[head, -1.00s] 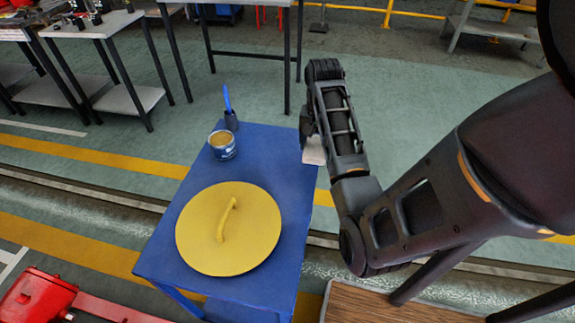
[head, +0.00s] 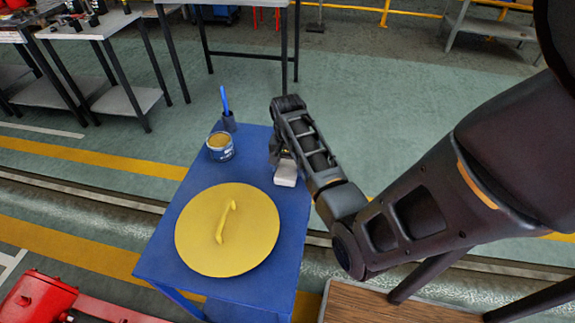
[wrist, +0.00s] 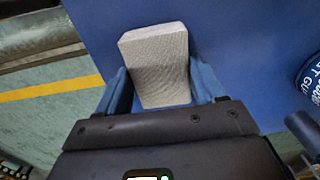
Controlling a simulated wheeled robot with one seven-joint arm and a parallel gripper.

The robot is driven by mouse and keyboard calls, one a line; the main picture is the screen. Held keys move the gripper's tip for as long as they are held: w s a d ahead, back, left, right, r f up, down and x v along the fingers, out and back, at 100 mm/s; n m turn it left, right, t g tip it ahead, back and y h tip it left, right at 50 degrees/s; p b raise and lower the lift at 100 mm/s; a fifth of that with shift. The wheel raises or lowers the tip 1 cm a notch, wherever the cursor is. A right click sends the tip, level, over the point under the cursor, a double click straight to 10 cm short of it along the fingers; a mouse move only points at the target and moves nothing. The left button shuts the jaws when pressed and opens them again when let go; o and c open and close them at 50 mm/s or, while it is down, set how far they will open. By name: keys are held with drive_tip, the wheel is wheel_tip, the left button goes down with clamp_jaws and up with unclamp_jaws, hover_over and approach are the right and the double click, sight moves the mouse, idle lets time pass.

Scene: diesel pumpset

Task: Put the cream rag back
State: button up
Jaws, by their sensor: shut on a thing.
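The cream rag (wrist: 158,65) is a folded, pale, textured block between the fingers of my gripper (wrist: 162,92) in the wrist view. My gripper (head: 280,160) is shut on it. In the head view the rag (head: 286,173) hangs below my gripper, over the right side of the blue table (head: 275,225). I cannot tell whether the rag touches the tabletop.
A large yellow round lid (head: 200,235) with a handle covers the table's front half. A labelled tin (head: 220,153) and a dark cup (head: 229,125) with a blue-handled tool stand at the back. Bare blue tabletop lies around the rag.

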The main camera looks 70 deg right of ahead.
sight(287, 168)
drive_tip(key=o, duration=0.9)
drive_tip(key=shift+o, duration=0.2)
